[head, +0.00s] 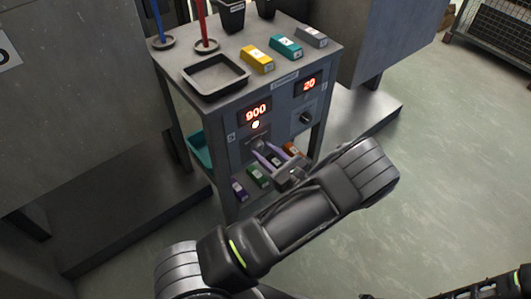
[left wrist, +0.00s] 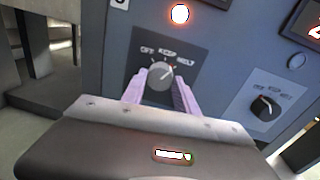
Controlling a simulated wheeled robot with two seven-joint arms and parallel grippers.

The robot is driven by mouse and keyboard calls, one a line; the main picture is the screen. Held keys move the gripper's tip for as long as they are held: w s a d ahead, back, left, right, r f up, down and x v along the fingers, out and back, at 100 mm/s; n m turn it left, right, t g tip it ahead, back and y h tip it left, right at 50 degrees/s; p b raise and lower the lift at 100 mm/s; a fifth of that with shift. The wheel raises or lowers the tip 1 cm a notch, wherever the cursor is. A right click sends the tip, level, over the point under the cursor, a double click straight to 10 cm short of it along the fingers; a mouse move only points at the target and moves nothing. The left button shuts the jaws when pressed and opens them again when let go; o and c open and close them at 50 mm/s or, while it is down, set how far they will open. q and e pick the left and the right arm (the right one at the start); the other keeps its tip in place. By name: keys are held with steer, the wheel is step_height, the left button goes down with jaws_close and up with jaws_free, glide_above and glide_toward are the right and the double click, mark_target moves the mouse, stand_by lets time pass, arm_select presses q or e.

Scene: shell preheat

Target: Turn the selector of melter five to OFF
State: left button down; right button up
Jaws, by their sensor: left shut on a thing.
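The left selector knob (left wrist: 160,76) is grey and round, on a dark plate marked OFF, KEEP and MELT in the left wrist view. Its reddish mark is at the upper right, on the MELT side. My left gripper (left wrist: 160,90) is shut on this knob, with one pale purple finger on each side. In the head view my left gripper (head: 268,156) reaches the front of the grey cabinet (head: 285,92) and hides most of the knob. Above the knob are a lit lamp (head: 255,125) and a red display (head: 255,110) reading 900. The panel's number is too small to read surely.
A second black selector (left wrist: 265,106) sits to the right, under a display (head: 308,83) reading 20. A black tray (head: 215,90) and yellow (head: 257,65), teal and grey blocks lie on top. Coloured blocks fill a lower shelf. Open floor lies to the right.

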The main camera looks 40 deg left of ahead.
arm_select(q)
steer(key=n, duration=0.4)
steer(key=n+b, duration=0.1)
steer(key=n, duration=0.3)
steer(key=shift+t+h, duration=0.3)
steer(key=n+b, duration=0.1)
steer(key=n, duration=0.2)
steer(key=shift+s, duration=0.1)
steer(key=shift+n+b, duration=0.65)
steer(key=shift+n, duration=1.05)
steer(key=c, duration=0.9)
jaws_free()
steer(key=shift+c, duration=0.2)
steer(key=shift+r, duration=0.1)
steer(key=shift+d, duration=0.1)
